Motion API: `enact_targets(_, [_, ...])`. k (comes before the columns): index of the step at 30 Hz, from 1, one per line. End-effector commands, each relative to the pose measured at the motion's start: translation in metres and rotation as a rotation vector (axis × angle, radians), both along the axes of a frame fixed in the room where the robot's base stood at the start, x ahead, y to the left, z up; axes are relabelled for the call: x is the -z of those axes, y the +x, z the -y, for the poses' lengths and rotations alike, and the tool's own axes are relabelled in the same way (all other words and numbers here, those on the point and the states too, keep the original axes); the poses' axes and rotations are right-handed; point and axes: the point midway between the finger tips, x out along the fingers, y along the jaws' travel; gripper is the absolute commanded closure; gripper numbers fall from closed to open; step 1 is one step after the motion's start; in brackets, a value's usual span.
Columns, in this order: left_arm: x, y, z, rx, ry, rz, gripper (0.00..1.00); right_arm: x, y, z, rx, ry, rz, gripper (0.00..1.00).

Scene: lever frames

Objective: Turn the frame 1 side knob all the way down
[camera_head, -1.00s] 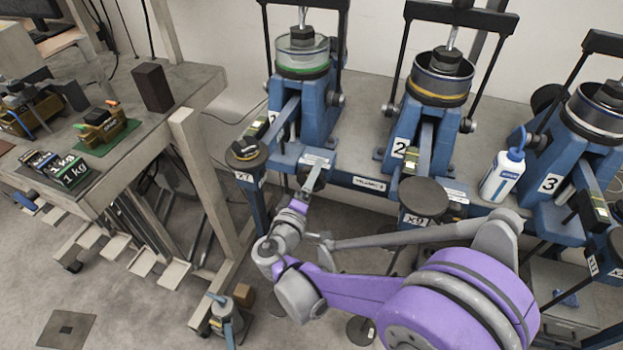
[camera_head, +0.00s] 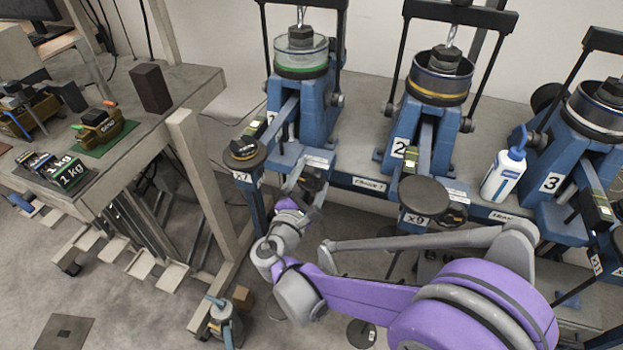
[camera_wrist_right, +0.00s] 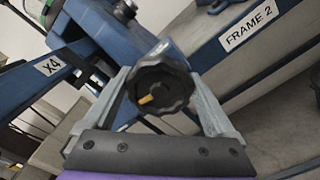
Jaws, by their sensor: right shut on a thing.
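The leftmost blue lever frame, frame 1 (camera_head: 318,110), stands left of frame 2 in the head view. Its side knob (camera_wrist_right: 160,88) is black and lobed, with a yellow mark, in the right wrist view. The mark lies left of and below the knob's centre and points to the lower left. My right gripper (camera_wrist_right: 160,98) is shut on the knob, one finger on each side. In the head view my right gripper (camera_head: 307,183) is at the front of frame 1, with the knob partly hidden there. My left gripper is not in view.
Frame 2 (camera_head: 432,125) and frame 3 (camera_head: 585,150) stand to the right. A white bottle (camera_head: 503,175) is between them. A round pan (camera_head: 425,194) hangs near my right arm. A table (camera_head: 205,85) with weights (camera_head: 70,172) is at the left.

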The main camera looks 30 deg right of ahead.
Motion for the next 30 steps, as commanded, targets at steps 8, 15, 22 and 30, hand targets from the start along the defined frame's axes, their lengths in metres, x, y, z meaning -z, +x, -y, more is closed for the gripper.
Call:
enact_targets(8, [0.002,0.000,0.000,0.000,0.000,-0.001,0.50,0.006,-0.001,-0.004,-0.012,-0.037,-0.058,0.00])
enact_targets(15, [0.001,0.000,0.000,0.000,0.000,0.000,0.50,0.006,-0.004,-0.009,-0.014,-0.037,-0.058,0.00])
enact_targets(22, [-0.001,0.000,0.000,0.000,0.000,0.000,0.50,0.005,-0.023,-0.029,-0.014,-0.038,-0.057,0.00])
enact_targets(30, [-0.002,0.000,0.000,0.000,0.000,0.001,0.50,0.003,-0.039,-0.046,-0.007,-0.040,-0.054,0.00])
